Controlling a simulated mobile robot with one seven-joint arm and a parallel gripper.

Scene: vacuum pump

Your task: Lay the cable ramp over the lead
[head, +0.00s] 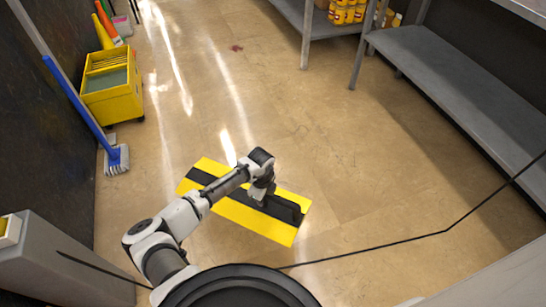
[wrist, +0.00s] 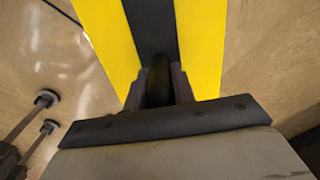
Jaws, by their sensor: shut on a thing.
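The cable ramp (head: 265,222) is a flat yellow board with a black stripe along its middle. It is in front of my base, and its yellow surface fills the top of the wrist view (wrist: 202,45). My gripper (head: 262,197) is over the middle of the ramp, shut on a dark grip on the black stripe; in the wrist view the fingers (wrist: 158,85) close around it. I cannot tell whether the ramp touches the floor. The lead (head: 365,248) is a thin black cable on the floor, nearer my base than the ramp and apart from it. My base hides part of it.
A yellow mop bucket (head: 112,95), a blue-handled mop (head: 116,158) and an orange cone (head: 105,22) stand along the left wall. A grey shelf (head: 455,85) runs along the right, with yellow containers (head: 347,12) at the back. The floor beyond the ramp is clear.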

